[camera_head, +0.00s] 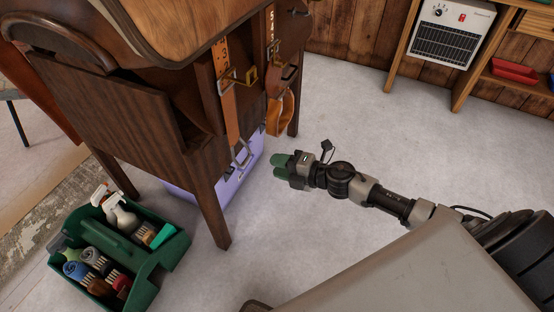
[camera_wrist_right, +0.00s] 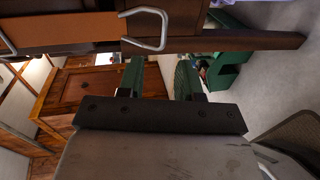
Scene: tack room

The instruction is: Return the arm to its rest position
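My right gripper (camera_head: 281,167) has green fingertips and reaches out over the pale floor, to the right of a dark wooden stand. In the right wrist view the two fingers of the gripper (camera_wrist_right: 160,76) stand apart with nothing held between them. My left gripper is in neither view.
The wooden stand (camera_head: 112,110) has hanging leather straps with metal buckles (camera_head: 240,153) close to my right gripper. A lilac box (camera_head: 232,187) is under it. A green grooming caddy (camera_head: 146,283) sits at the lower left. A white heater (camera_head: 449,35) and shelves are at the back right. The floor between is clear.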

